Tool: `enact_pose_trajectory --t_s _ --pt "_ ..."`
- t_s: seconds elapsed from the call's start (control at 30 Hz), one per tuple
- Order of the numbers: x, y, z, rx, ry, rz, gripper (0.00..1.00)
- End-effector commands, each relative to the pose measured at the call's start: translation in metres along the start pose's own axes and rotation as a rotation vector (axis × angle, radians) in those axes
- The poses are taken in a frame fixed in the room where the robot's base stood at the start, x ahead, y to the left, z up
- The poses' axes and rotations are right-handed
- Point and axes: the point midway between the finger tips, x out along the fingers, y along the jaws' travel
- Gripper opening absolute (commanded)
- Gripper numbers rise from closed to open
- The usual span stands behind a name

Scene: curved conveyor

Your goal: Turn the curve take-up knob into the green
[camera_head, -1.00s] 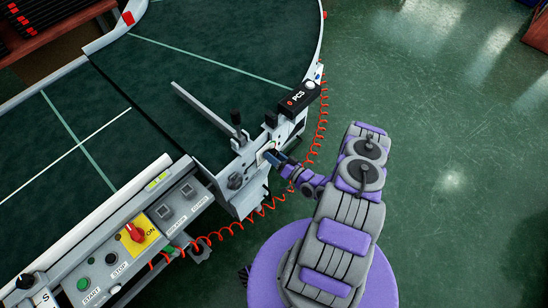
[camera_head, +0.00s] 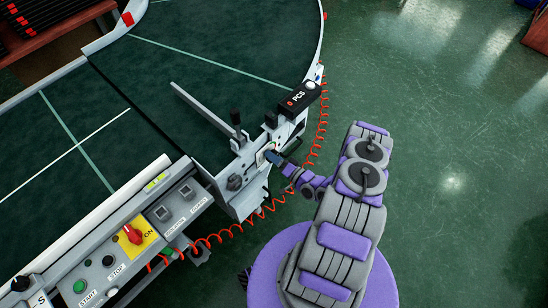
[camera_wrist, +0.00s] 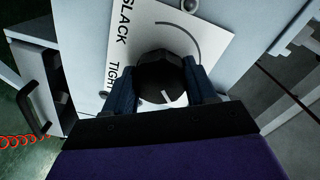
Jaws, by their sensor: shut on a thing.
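The take-up knob (camera_wrist: 162,72) is black and faceted with a white pointer line, and it sits on a white dial plate (camera_wrist: 212,42) in the wrist view. The plate reads SLACK and TIGHT and carries a grey arc. No green zone shows on the visible part of the plate; its lower part is hidden by my gripper. My gripper (camera_wrist: 164,92) has its two dark blue fingers on either side of the knob, shut on it. In the head view my gripper (camera_head: 273,157) reaches the small white plate (camera_head: 262,154) on the conveyor's side.
A black PCS box (camera_head: 298,97) stands above my gripper on the conveyor edge. A red coiled cable (camera_head: 318,130) hangs close to my arm. The control panel (camera_head: 150,215) with a red switch (camera_head: 133,233) is at left.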

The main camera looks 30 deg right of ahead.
Motion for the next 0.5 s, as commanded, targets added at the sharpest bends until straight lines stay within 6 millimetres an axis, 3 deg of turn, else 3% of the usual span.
enact_pose_trajectory --t_s 0.13,0.17,0.2,0.4,0.5 --pt "-0.0011 0.0029 -0.0011 -0.002 0.003 0.008 0.26" --pt "-0.001 0.003 -0.001 -0.002 0.003 0.008 0.59" --pt "-0.001 0.0029 -0.001 -0.002 0.003 0.008 0.63" --pt "-0.001 0.0013 -0.0007 -0.002 0.002 0.004 0.81" --pt "-0.0008 0.0007 -0.0003 -0.002 0.002 0.003 0.81"
